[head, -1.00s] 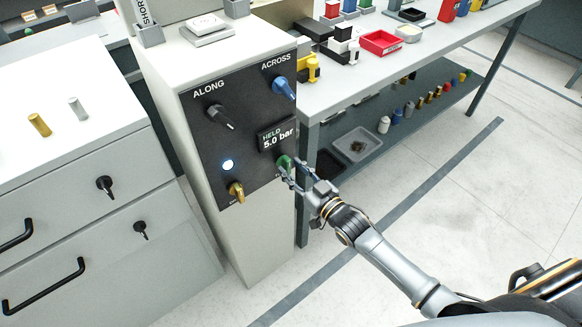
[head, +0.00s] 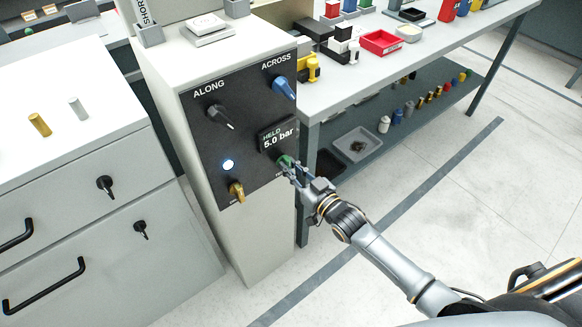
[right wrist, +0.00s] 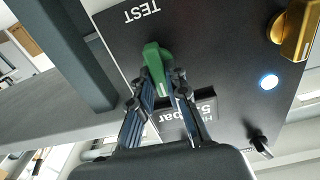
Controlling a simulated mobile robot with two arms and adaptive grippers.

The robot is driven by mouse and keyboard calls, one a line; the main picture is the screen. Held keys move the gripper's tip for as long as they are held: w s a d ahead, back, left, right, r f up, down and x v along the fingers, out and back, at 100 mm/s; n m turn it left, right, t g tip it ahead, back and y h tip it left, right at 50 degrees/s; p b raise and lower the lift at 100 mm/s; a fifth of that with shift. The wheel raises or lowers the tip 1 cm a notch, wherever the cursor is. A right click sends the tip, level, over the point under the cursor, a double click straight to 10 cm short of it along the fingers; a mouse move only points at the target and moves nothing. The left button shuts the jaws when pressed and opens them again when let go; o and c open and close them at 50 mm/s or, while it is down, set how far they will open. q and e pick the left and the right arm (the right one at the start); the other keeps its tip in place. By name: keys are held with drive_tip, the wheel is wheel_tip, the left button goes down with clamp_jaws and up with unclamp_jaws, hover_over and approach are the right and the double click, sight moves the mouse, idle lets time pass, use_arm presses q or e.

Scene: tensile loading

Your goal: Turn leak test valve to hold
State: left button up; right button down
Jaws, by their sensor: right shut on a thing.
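The green valve knob (head: 284,160) is at the lower right of the dark control panel (head: 208,160). In the right wrist view the green knob (right wrist: 155,62) sits beside the word TEST, with a white mark on its handle. My right gripper (head: 292,169) has its fingers shut on this knob; in the right wrist view the fingertips (right wrist: 158,84) are on either side of its handle. The display (head: 278,136) above the knob reads HELD 5.0 bar. My left gripper is not in view.
The panel also has a black ALONG knob (head: 220,117), a blue ACROSS knob (head: 284,88), a brass knob (head: 237,191) and a lit white lamp (head: 228,165). A workbench (head: 400,75) stands close on the right, its leg near my gripper. Drawers (head: 80,220) stand left.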

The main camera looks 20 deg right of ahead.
drive_tip(key=m, duration=0.4)
drive_tip(key=shift+d+p, duration=0.1)
drive_tip(key=shift+p, duration=0.2)
drive_tip(key=m, duration=0.4)
drive_tip(key=shift+d+f+m, duration=0.1)
drive_tip(key=shift+f+m, duration=0.05)
drive_tip(key=shift+m, duration=0.15)
drive_tip(key=m+b, duration=0.1)
drive_tip(key=m, duration=0.3)
drive_tip(key=shift+w+f+m+b, duration=0.1)
drive_tip(key=shift+f+m+b, duration=0.05)
drive_tip(key=shift+m+b, duration=0.2)
drive_tip(key=shift+d+m+b, duration=0.1)
drive_tip(key=shift+m+b, duration=0.75)
drive_tip(key=shift+m, duration=1.4)
drive_tip(key=c, duration=1.3)
unclamp_jaws()
